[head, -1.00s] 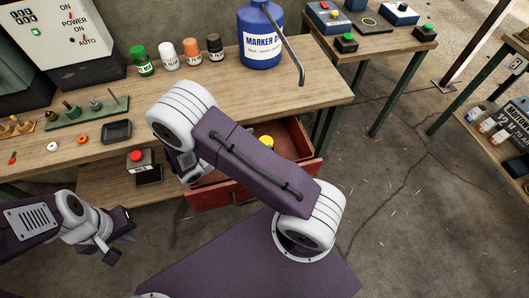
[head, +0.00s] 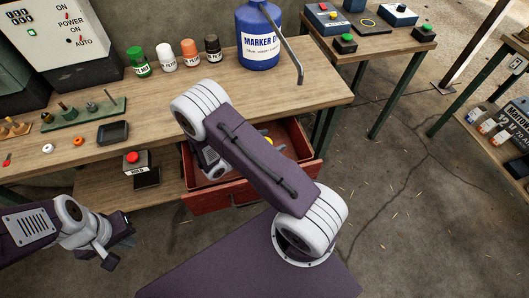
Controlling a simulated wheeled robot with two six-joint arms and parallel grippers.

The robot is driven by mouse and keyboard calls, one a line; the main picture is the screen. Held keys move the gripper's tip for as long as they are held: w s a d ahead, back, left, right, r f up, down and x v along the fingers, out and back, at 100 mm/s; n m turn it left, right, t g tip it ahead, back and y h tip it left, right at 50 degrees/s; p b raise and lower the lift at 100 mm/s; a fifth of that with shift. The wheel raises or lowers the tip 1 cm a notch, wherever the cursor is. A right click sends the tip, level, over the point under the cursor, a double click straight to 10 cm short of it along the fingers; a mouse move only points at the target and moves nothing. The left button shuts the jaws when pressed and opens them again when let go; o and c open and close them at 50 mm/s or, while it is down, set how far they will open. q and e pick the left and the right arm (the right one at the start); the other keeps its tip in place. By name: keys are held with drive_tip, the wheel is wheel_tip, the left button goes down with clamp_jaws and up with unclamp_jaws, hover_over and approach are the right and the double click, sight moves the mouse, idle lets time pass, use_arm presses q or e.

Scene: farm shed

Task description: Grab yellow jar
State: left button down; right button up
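A small yellow thing, likely the yellow jar (head: 268,141), shows in the open red drawer (head: 237,193) under the workbench. Most of it is hidden behind my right arm. My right gripper (head: 217,170) points down into the left part of the drawer, left of the yellow thing. Its fingers are mostly hidden, so I cannot tell whether it is open. My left gripper (head: 122,242) is at the lower left, in front of the bench and away from the drawer. Its fingers are apart with nothing between them.
On the bench stand green (head: 139,62), white (head: 165,57), orange (head: 190,54) and black (head: 213,49) jars, and a blue marker drum (head: 260,40) with a pipe. A red-button box (head: 134,161) sits on the lower shelf left of the drawer.

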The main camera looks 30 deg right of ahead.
drive_tip(key=c, duration=1.4)
drive_tip(key=shift+o, duration=0.2)
drive_tip(key=shift+a+r, duration=0.35)
drive_tip(key=shift+r, duration=0.1)
drive_tip(key=r+p+v, duration=0.1)
drive_tip(key=p+v, duration=0.1)
drive_tip(key=v, duration=1.3)
drive_tip(key=shift+d+r, duration=0.25)
